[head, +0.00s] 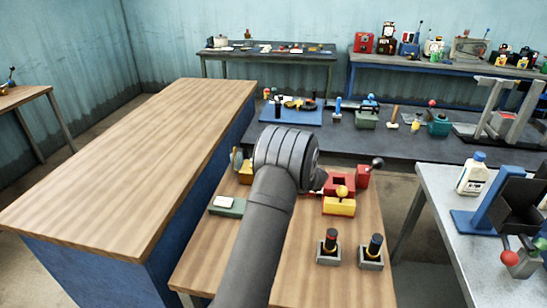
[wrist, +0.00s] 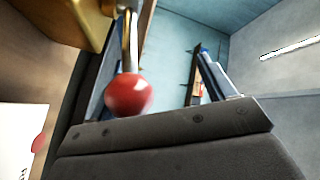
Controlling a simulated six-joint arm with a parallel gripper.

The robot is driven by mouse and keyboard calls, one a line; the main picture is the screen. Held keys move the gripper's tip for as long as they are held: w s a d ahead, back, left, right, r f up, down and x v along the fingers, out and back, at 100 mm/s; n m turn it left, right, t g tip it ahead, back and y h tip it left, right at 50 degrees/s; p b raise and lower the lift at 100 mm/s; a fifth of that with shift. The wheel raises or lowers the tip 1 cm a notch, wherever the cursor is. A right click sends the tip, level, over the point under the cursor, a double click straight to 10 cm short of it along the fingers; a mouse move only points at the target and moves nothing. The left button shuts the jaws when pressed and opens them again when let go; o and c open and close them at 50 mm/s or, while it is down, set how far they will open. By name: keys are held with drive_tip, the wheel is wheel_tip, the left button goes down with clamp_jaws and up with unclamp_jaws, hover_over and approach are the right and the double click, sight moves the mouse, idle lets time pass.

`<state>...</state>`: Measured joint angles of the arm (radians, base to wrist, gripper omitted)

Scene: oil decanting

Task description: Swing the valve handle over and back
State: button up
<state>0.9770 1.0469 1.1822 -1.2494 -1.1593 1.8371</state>
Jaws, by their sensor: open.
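In the wrist view, the valve handle is a shiny metal rod ending in a red ball knob (wrist: 128,94). It hangs beside a brass-coloured body (wrist: 72,22) at the upper left, which is cut off by the frame. My gripper (wrist: 155,60) is open, with one finger on the left and one on the right. The red knob shows between them, nearer the left finger and just in front of the dark gripper body. I cannot tell whether it touches. In the head view my arm's round wrist joint hides the gripper and the handle.
On the wooden table (head: 330,285) stand a red box (head: 340,180), a yellow block (head: 339,206), a green block (head: 226,206) and two black-topped posts (head: 328,246) (head: 372,251). A long wooden counter (head: 130,155) on the left is bare. A grey table (head: 440,190) is at right.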

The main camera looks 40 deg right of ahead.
drive_tip(key=s+d+r, duration=0.1)
drive_tip(key=s+r, duration=0.1)
drive_tip(key=s, duration=0.1)
drive_tip(key=s+d+r, duration=0.1)
drive_tip(key=s+r, duration=0.2)
drive_tip(key=s, duration=0.1)
drive_tip(key=s+d+r, duration=0.1)
drive_tip(key=s+r, duration=0.2)
drive_tip(key=s, duration=0.1)
drive_tip(key=shift+d+r, duration=0.25)
drive_tip(key=shift+d, duration=0.05)
